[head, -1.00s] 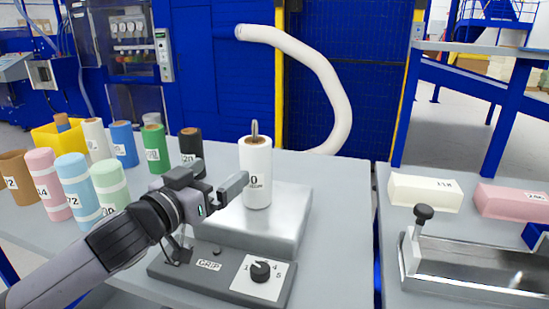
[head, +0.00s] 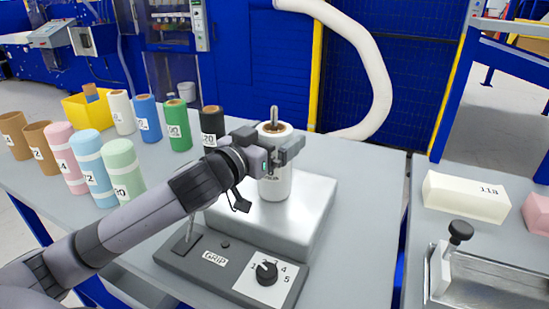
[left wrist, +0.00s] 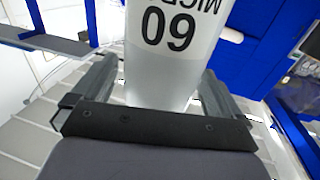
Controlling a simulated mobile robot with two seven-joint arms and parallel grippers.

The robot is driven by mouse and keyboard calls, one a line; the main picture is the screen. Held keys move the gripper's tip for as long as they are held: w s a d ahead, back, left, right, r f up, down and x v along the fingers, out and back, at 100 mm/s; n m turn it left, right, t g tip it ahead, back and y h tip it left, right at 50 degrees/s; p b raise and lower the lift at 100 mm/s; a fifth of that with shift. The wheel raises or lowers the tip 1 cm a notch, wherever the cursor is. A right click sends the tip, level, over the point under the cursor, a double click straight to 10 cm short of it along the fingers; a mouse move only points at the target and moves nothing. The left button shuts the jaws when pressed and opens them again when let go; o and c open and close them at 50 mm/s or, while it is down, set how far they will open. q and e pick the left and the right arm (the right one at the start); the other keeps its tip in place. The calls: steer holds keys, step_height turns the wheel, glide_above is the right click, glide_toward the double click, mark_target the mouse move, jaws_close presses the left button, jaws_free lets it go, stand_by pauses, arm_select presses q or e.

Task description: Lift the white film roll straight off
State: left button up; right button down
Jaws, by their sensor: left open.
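The white film roll (head: 275,186) stands upright on a metal spindle (head: 274,115) on the grey block of the grip device (head: 310,205). Its brown core shows at the top. My left gripper (head: 287,148) is at the roll's upper part, with its fingers on either side. In the left wrist view the roll (left wrist: 172,50), printed "60", stands between the two spread fingers, and gaps show beside it. The gripper is open. My right gripper is not in view.
A control panel with a knob (head: 266,271) sits in front of the block. Several coloured rolls, such as the green one (head: 178,126) and black one (head: 211,122), stand to the left. A yellow bin (head: 85,113) is behind them. Foam blocks (head: 466,196) lie on the right table.

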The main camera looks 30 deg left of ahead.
arm_select(q)
steer(key=shift+w+d, duration=0.15)
steer(key=shift+w, duration=1)
steer(key=shift+c, duration=0.3)
steer(key=c, duration=1.6)
steer(key=shift+r, duration=0.2)
